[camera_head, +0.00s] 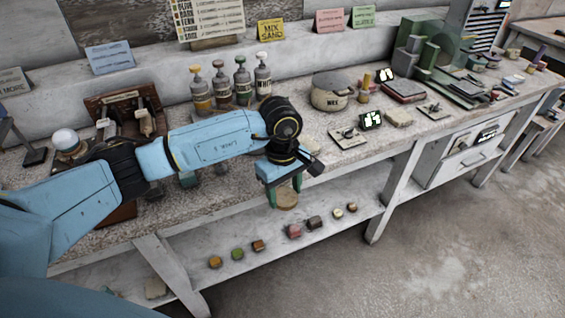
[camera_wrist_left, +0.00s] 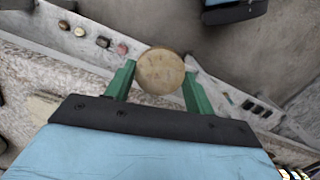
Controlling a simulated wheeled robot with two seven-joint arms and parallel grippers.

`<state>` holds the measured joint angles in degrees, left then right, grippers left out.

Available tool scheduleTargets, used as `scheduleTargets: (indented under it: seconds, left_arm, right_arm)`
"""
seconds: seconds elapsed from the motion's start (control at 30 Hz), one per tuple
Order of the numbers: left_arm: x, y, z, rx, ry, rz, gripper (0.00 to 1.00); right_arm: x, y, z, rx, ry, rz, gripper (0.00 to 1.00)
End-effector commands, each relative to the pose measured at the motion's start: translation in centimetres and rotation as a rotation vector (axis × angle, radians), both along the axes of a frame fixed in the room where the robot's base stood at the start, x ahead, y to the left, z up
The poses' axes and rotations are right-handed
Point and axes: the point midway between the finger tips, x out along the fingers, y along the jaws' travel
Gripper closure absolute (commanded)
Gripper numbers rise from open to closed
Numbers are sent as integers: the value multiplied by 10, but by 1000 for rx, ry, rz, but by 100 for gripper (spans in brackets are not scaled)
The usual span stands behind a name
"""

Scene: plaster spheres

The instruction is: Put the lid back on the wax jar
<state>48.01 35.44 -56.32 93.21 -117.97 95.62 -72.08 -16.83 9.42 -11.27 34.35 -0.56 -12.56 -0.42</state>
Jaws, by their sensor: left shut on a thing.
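The wax jar (camera_head: 329,101) is a squat, round, cream jar with dark lettering on its side and a greyish top. It stands upright on the bench toward the back. My left gripper (camera_head: 285,194) is shut on a round tan disc, the lid (camera_head: 288,201), in front of the bench's front edge and above the lower shelf. The jar is behind it and to the right, well apart. In the left wrist view the lid (camera_wrist_left: 161,72) sits between the green fingers, its flat face toward the camera. My right gripper is not in view.
Several pump bottles (camera_head: 243,82) stand left of the jar. A small tan jar (camera_head: 363,96), a dark block with markings (camera_head: 371,120) and a green machine (camera_head: 428,55) are near it or to its right. The lower shelf (camera_head: 330,232) carries several small coloured blocks.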

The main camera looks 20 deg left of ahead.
Motion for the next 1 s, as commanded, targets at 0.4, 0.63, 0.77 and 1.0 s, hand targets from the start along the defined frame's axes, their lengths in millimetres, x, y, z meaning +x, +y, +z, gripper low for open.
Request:
scheduleTargets:
  seconds: [0.4, 0.63, 0.77, 1.0]
  left_arm:
    - [-60, 1, -43, -17, 24, -921, 71]
    - [-69, 7, -49, -22, 28, -1073, 71]
    - [-70, 7, -49, -22, 28, -1080, 71]
    - [-69, 7, -49, -22, 27, -1078, 71]
  right_arm:
    - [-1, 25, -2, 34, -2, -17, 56]
    - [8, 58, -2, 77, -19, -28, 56]
    - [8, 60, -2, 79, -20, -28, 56]
    - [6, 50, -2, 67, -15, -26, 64]
